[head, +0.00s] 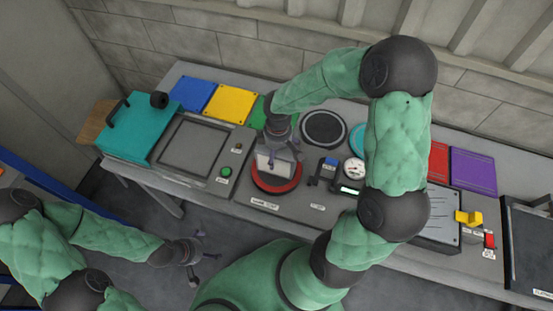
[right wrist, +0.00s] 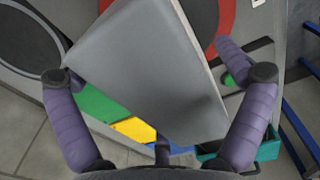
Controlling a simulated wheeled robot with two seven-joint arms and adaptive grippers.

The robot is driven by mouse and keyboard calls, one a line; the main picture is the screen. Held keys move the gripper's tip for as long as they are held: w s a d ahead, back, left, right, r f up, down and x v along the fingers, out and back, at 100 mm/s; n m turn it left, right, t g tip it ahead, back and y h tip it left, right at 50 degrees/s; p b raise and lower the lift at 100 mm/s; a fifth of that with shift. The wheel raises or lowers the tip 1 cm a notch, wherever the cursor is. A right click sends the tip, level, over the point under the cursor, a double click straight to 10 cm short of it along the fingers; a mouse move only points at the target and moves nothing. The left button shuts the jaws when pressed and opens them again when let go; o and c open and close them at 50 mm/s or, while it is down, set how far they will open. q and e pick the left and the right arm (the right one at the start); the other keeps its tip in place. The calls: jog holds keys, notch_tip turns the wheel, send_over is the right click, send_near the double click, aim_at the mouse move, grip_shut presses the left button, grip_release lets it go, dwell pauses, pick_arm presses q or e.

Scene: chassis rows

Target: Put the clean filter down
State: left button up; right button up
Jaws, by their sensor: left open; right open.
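The filter (head: 272,164) shows in the head view as a pale, light grey slab at the red-rimmed round pad (head: 277,187). It appears to rest on the pad, but its lower edge is not clear. In the right wrist view the filter (right wrist: 150,70) is a large grey slab between the spread fingers of my right gripper (right wrist: 158,75), with gaps beside it. My right gripper (head: 283,150) is open above and around the filter in the head view. My left gripper (head: 197,250) is open and empty, low in front of the bench.
Beside the pad are a black round pad (head: 323,128), a gauge (head: 354,169) and a green button (head: 226,171). A teal box (head: 131,131) and a grey framed panel (head: 193,146) lie left. Blue (head: 194,94), yellow (head: 232,104) and green plates line the back. My right arm hides part of the bench.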

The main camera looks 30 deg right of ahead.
jog(key=c, duration=1.4)
jog(key=shift+r, duration=0.1)
jog(key=shift+c, duration=0.2)
jog(key=shift+r, duration=0.1)
jog(key=r, duration=0.2)
jog(key=r+p, duration=0.1)
jog(key=r, duration=0.1)
jog(key=shift+s+a, duration=0.2)
jog(key=shift+s, duration=0.1)
jog(key=s+a+r+p, duration=0.2)
jog(key=s+a+r, duration=0.5)
jog(key=s, duration=0.4)
jog(key=shift+s+r, duration=0.15)
jog(key=shift+r, duration=0.7)
